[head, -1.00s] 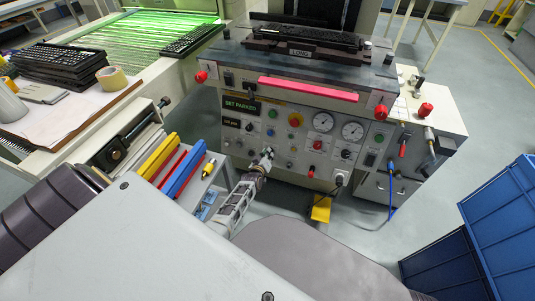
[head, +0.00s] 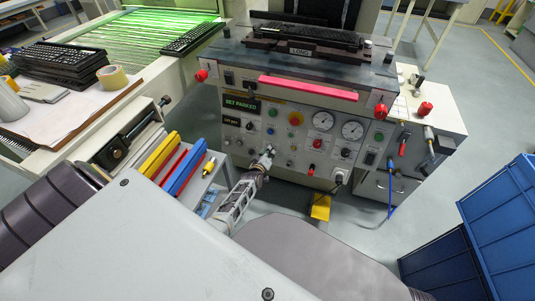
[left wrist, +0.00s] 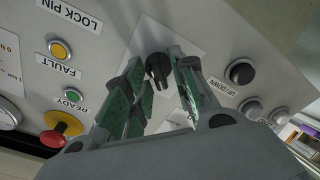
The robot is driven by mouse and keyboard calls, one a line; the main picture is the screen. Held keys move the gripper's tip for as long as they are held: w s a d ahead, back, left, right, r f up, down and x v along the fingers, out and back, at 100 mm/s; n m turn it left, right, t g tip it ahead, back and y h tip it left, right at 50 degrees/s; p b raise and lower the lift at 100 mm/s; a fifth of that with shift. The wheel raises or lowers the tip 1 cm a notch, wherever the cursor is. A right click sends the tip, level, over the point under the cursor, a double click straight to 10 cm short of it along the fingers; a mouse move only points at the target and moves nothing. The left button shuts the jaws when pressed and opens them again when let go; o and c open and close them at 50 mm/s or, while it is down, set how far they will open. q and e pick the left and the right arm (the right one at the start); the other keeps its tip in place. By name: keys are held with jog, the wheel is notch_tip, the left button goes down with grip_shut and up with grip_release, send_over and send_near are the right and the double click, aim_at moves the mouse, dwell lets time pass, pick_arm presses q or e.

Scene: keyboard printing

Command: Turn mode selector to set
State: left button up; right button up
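My left gripper (head: 268,153) is at the front panel of the grey machine (head: 335,115). In the left wrist view its two green-padded fingers (left wrist: 160,100) are apart, one on each side of a black selector knob (left wrist: 157,68) on a pale plate. Gaps show between the knob and the pads, and I cannot tell whether either touches. The knob's label is not readable. A second black knob (left wrist: 240,72), marked UP/DOWN, sits to the right. The green display (head: 241,104) seems to read "SET PARKED". My right gripper is not in view.
A red emergency button (left wrist: 54,139) on a yellow collar and a green READY button (left wrist: 74,95) lie left of the fingers. Gauges (head: 323,122) and a pink bar (head: 308,88) are on the machine. Blue crates (head: 500,220) stand at the right.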

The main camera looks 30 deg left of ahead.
pick_arm(q)
jog(key=shift+s, duration=0.1)
dwell(0.4)
jog(key=v, duration=1.1)
jog(key=shift+s, duration=0.35)
jog(key=shift+d+r, duration=0.1)
jog(key=shift+d, duration=0.05)
dwell(0.5)
